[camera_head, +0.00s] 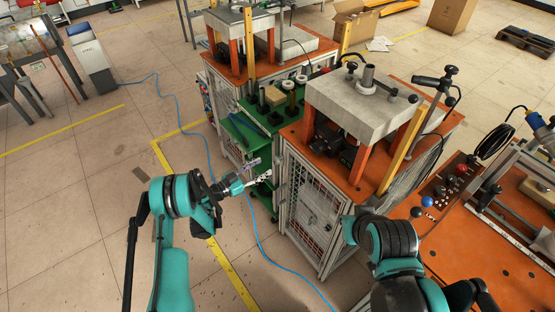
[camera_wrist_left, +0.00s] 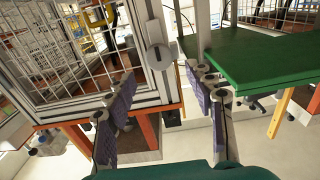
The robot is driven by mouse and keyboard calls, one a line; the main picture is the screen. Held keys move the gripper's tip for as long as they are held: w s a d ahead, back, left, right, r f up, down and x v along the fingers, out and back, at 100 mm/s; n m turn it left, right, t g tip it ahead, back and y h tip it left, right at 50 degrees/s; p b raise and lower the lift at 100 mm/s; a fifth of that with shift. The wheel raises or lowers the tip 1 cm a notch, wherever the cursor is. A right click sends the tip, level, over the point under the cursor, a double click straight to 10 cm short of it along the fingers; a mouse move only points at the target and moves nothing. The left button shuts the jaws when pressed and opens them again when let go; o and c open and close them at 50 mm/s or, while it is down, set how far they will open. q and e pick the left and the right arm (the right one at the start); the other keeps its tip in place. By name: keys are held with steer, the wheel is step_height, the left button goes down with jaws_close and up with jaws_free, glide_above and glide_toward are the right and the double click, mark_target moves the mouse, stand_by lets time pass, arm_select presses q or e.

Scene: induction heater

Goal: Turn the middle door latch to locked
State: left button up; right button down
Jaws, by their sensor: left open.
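A grey latch (camera_wrist_left: 158,56) with a round base and a flat tab sits on the metal frame post of a mesh cabinet door (camera_wrist_left: 75,50), seen in the left wrist view. In the head view the mesh door (camera_head: 312,205) is on the front of the orange-topped cabinet; I cannot make out the latch there. My left gripper (camera_head: 256,174) is open and empty, just left of that cabinet. In the left wrist view its purple-padded fingers (camera_wrist_left: 165,88) are spread to either side below the latch, apart from it. My right arm shows at the lower right, but its gripper cannot be seen.
A green cart (camera_head: 236,128) stands close beside the cabinet; its green top (camera_wrist_left: 265,62) is near one finger in the left wrist view. A press frame (camera_head: 360,100) stands on the cabinet. A blue hose (camera_head: 180,105) lies on the floor. The floor at left is mostly clear.

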mark_target(274, 161)
arm_select(q)
steer(key=b+x, duration=0.2)
steer(key=x, duration=0.5)
steer(key=shift+w+d, duration=0.15)
steer(key=shift+d, duration=0.1)
steer(key=c, duration=1.2)
